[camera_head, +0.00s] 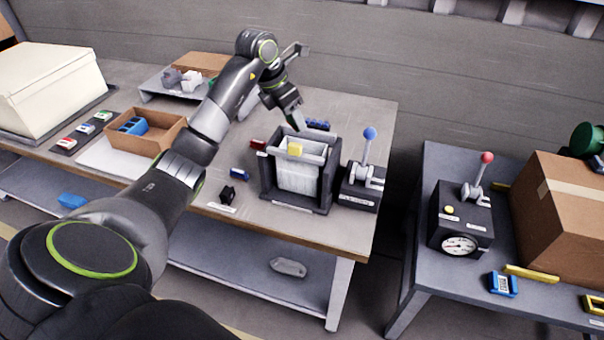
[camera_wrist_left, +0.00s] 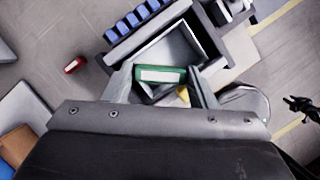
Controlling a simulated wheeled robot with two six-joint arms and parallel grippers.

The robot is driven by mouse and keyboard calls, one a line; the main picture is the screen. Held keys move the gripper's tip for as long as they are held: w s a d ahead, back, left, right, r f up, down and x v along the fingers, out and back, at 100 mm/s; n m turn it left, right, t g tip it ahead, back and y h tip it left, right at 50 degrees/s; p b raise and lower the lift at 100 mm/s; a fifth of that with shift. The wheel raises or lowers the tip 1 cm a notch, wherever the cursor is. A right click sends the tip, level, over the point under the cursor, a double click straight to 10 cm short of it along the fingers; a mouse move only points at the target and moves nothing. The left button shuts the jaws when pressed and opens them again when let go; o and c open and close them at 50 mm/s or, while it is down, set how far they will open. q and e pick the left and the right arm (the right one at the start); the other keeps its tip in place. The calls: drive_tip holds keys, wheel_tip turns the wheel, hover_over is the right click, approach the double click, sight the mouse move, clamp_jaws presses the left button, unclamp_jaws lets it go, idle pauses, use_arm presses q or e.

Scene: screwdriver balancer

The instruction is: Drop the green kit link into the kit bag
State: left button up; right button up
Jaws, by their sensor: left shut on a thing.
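The kit bag (camera_head: 298,178) is a pale, open-topped bag standing in a dark frame on the workbench. A yellow tag or piece (camera_head: 295,149) shows at its upper edge. My left gripper (camera_head: 296,124) points down just above the back of the bag. In the left wrist view the left gripper (camera_wrist_left: 160,88) is shut on the green kit link (camera_wrist_left: 148,74), which has a pale label. The link is seen over the bag's dark opening (camera_wrist_left: 182,48); its height above it is hard to tell. In the head view the link is mostly hidden.
A row of blue pieces (camera_head: 318,125) lies behind the frame. A blue-knobbed lever box (camera_head: 361,182) stands close to its right. A dark red piece (camera_head: 258,144) and a blue piece (camera_head: 240,174) lie to its left. A cardboard tray (camera_head: 150,145) is further left.

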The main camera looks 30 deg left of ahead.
use_arm(q)
wheel_tip(320, 180, down, 2)
drive_tip(key=shift+f+b, duration=0.15)
drive_tip(key=shift+b, duration=0.25)
drive_tip(key=o, duration=1)
drive_tip(key=shift+o, duration=0.2)
drive_tip(key=shift+r, duration=0.2)
drive_tip(key=p+v, duration=0.3)
drive_tip(key=v, duration=1.4)
